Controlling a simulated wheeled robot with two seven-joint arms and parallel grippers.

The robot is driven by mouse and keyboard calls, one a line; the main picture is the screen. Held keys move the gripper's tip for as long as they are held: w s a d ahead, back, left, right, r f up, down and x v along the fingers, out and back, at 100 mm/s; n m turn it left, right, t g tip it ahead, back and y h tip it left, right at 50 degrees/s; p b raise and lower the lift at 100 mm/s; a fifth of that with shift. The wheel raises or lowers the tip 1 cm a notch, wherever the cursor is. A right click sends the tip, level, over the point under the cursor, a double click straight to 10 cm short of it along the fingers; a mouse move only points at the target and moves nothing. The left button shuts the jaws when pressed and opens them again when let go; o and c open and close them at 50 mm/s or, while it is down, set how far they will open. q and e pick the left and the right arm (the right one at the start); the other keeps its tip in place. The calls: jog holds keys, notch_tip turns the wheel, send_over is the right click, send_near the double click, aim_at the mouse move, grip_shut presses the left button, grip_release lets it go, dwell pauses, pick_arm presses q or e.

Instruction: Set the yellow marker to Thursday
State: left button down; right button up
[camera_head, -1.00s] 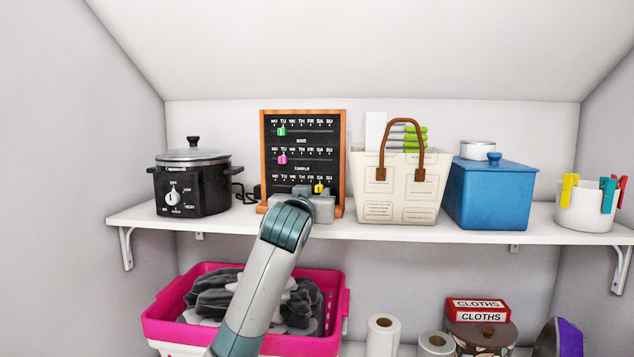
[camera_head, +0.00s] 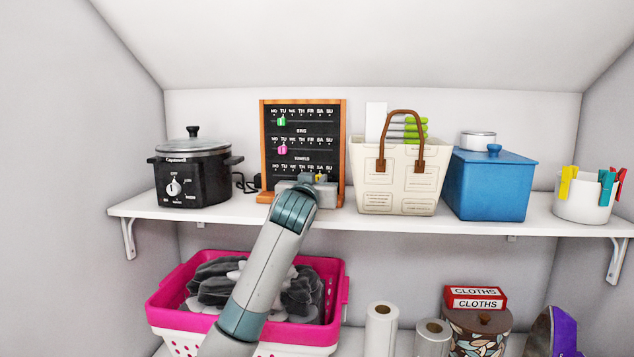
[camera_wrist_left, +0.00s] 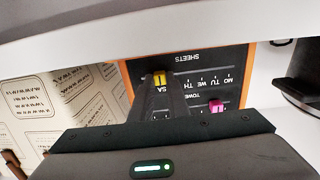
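The yellow marker (camera_head: 320,178) is on the lowest row of the black, wood-framed board (camera_head: 304,129), under SA. In the left wrist view, which shows the board upside down, the yellow marker (camera_wrist_left: 159,78) is at the tips of my dark left fingers (camera_wrist_left: 163,97). The label SHEETS shows by that row. In the head view my left gripper (camera_head: 313,180) is at the bottom of the board and covers part of the lowest row. Whether the fingers are closed on the marker is unclear. My right gripper is out of view.
A green marker (camera_head: 281,120) and a pink marker (camera_head: 283,149) sit under TU on the upper rows. A black slow cooker (camera_head: 193,175) stands left of the board on the shelf. A cream basket (camera_head: 398,178) stands close on the right, with a blue box (camera_head: 492,187) beyond.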

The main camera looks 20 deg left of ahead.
pick_arm(q)
jog(key=a, duration=0.2)
jog(key=s+a, duration=0.1)
jog(key=a, duration=0.2)
jog(key=shift+d, duration=0.15)
jog(key=c, duration=1.7)
grip_release()
jog(key=shift+d, duration=0.1)
jog(key=shift+s+b, duration=0.1)
jog(key=shift+b, duration=0.2)
